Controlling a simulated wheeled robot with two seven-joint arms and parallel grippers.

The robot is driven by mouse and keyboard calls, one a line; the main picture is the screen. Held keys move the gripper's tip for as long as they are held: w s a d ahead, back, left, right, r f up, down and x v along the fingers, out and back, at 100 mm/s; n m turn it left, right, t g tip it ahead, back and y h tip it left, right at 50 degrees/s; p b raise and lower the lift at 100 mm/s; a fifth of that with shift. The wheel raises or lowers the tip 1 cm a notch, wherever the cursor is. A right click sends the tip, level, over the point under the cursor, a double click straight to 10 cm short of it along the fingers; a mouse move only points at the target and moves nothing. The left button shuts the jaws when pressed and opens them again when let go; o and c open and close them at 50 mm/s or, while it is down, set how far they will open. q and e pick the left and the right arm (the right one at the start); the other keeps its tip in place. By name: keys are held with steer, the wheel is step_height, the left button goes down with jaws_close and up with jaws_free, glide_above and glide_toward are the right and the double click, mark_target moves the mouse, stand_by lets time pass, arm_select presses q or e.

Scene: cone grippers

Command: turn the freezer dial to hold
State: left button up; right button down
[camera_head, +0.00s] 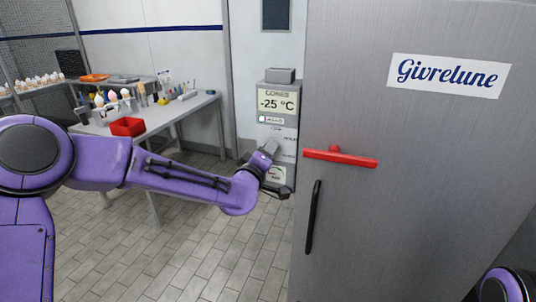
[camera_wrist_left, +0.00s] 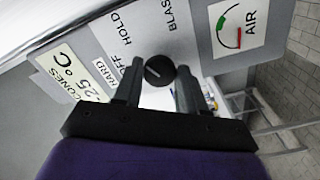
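The freezer dial (camera_wrist_left: 159,70) is a round black knob on the light control panel, with a short pale mark on its face. The mark slants toward the upper left, between the OFF and HOLD sides; its exact setting is hard to tell. HOLD (camera_wrist_left: 120,28) is printed above and left of the dial, OFF and HARD to its left, BLAST above. My left gripper (camera_wrist_left: 160,75) is open, one finger on each side of the dial; contact cannot be told. In the head view my left gripper (camera_head: 268,155) covers the dial in front of the panel (camera_head: 277,102). My right gripper is out of view.
The grey freezer door (camera_head: 420,210) with a red lever (camera_head: 340,157) and black handle (camera_head: 313,217) stands right of the panel. A table (camera_head: 180,108) with a red bin (camera_head: 128,126) and cones stands at the left. An air gauge (camera_wrist_left: 238,27) is beside the dial.

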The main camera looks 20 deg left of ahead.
arm_select(q)
steer(key=o, duration=0.4)
steer(key=shift+c, duration=0.2)
steer(key=s+b, duration=0.3)
steer(key=s, duration=0.7)
steer(key=shift+s+a, duration=0.25)
steer(key=shift+s, duration=0.05)
